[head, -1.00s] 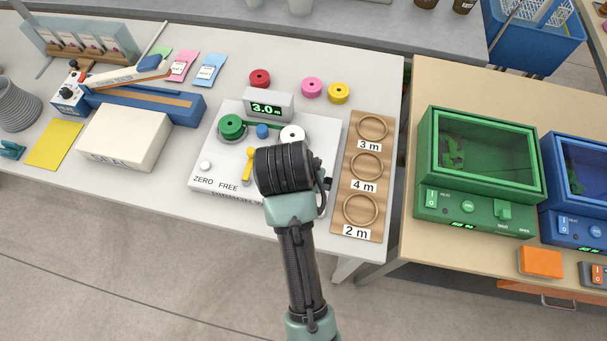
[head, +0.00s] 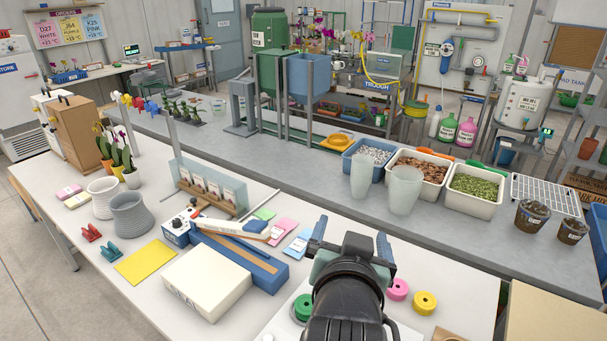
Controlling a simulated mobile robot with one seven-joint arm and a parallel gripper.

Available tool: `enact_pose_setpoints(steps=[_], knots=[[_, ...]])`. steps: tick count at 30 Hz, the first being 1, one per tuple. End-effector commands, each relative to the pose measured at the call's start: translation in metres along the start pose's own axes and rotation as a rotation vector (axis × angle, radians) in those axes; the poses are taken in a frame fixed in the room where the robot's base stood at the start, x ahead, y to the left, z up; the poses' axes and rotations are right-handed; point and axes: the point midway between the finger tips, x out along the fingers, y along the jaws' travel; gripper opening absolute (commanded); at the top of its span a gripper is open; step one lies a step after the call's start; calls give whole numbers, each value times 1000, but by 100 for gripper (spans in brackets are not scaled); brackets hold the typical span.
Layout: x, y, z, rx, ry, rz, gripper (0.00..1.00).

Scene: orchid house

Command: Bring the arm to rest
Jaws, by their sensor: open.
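My gripper (head: 350,246) shows at the bottom middle of the head view, above the white table (head: 95,283). Its two dark blue-grey fingers stand apart, and nothing shows between them. My dark arm comes up from the bottom edge and hides most of the measuring device beneath it. A green spool (head: 302,307) shows just left of my arm. A pink spool (head: 397,289) and a yellow spool (head: 424,303) lie to its right on the table, apart from the gripper.
A blue sealer (head: 245,262) and a white block (head: 206,284) are left of my arm. Behind, a long grey bench holds clear cups (head: 405,190) and tubs of bark (head: 418,174).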

Motion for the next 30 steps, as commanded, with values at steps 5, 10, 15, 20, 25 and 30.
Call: enact_pose_setpoints(steps=[5, 10, 15, 20, 25, 30], knots=[[-58, -46, -121, -56, 400, -136, 96], [-142, -76, -207, -94, 758, -228, 96], [-215, -89, -250, -112, 1010, -278, 96], [-245, -92, -263, -116, 1109, -294, 96], [-248, -92, -264, -117, 1119, -295, 96], [-247, -92, -264, -117, 1116, -295, 96]])
